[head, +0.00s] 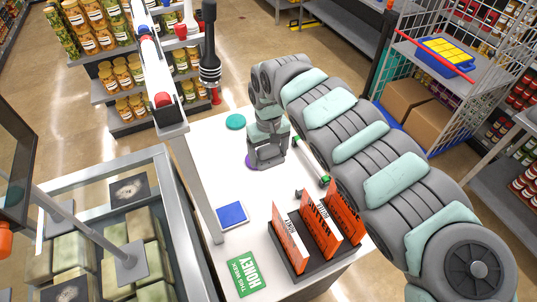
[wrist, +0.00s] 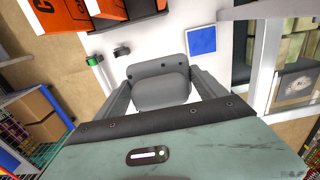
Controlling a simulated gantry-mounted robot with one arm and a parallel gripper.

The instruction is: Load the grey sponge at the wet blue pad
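The blue pad (head: 232,215) is a flat square with a pale rim on the white table; it also shows in the wrist view (wrist: 202,39). My gripper (head: 266,158) points down over the table, beyond the pad and a little right of it in the head view. In the wrist view my gripper (wrist: 160,72) has a grey rounded block between its fingers. I cannot tell whether that block is the grey sponge or part of the gripper. No separate grey sponge is seen elsewhere. A purple disc (head: 250,161) is partly hidden beneath the gripper.
A teal disc (head: 236,121) lies farther back. A rack of orange signs (head: 298,238), a green honey card (head: 246,277), a small black part (head: 299,194) and a green-ended rod (head: 310,160) are on the table. A white post (head: 197,190) and glass case stand left.

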